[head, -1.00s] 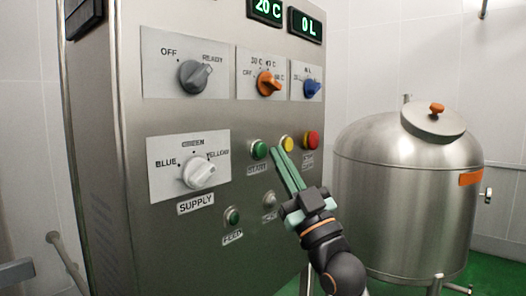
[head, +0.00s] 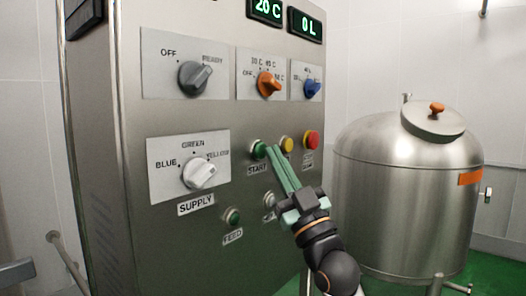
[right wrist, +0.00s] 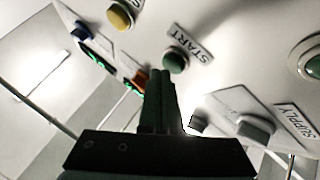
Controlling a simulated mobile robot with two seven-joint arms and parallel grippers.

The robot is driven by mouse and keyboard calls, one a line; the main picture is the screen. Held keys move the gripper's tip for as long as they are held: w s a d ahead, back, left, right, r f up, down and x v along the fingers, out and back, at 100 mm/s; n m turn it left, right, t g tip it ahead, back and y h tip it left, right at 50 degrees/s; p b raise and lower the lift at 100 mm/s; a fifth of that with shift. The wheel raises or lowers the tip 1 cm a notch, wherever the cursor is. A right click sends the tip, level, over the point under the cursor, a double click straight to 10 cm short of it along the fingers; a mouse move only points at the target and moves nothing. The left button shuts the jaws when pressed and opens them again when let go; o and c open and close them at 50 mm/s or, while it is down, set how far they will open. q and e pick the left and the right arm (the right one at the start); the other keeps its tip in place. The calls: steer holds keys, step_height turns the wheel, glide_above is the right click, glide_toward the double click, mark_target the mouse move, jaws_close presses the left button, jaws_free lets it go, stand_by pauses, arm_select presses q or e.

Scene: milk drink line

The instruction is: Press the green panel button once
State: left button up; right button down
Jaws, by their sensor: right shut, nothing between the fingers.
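The green START button (head: 258,149) is on the steel control panel, left of a yellow and a red button. A second green button (head: 232,216), labelled FEED, sits lower on the panel. My right gripper (head: 271,150) is shut and empty, with its long green fingers pointing at the panel. In the head view its fingertips are at the right edge of the START button. My left gripper is not in view.
The yellow button (head: 287,144) and red button (head: 310,139) are close to the right of the fingers. The white SUPPLY knob (head: 199,174) is to the left, with more knobs above. A steel tank (head: 405,190) stands at the right.

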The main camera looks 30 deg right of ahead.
steer(key=shift+w+a, duration=0.15)
steer(key=shift+w, duration=0.25)
stand_by(0.4)
steer(key=shift+s, duration=0.1)
steer(key=shift+s+d, duration=0.35)
steer(key=shift+s, duration=0.35)
steer(key=shift+s, duration=0.1)
steer(key=s, duration=0.1)
steer(key=s+d, duration=0.1)
steer(key=s, duration=0.1)
steer(key=s+d, duration=0.1)
steer(key=shift+s, duration=0.2)
stand_by(0.9)
